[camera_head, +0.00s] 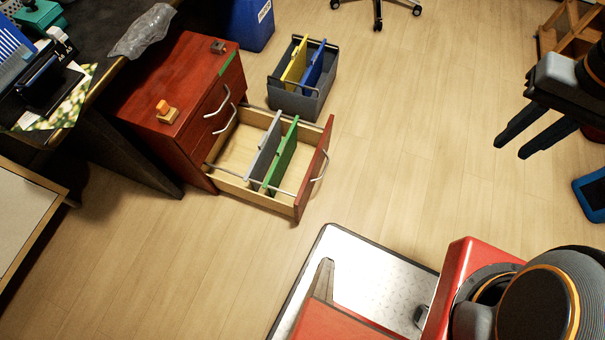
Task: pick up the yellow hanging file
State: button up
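The yellow hanging file (294,62) stands upright in a dark grey open box (292,100) on the floor, behind the open drawer. A blue file (312,69) stands to its right in the same box. My gripper (520,148) is at the upper right, with two dark fingers spread a little apart and nothing visible between them. It is far to the right of the box and apart from every file.
A red cabinet (180,85) has its bottom drawer (233,155) pulled out, holding a grey file (264,146) and a green file (282,158). A blue bin (250,22) stands behind the cabinet. A dark desk (90,95) is at left. Floor between box and gripper is clear.

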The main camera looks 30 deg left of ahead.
aim_at(294, 71)
jog(key=u, duration=1.35)
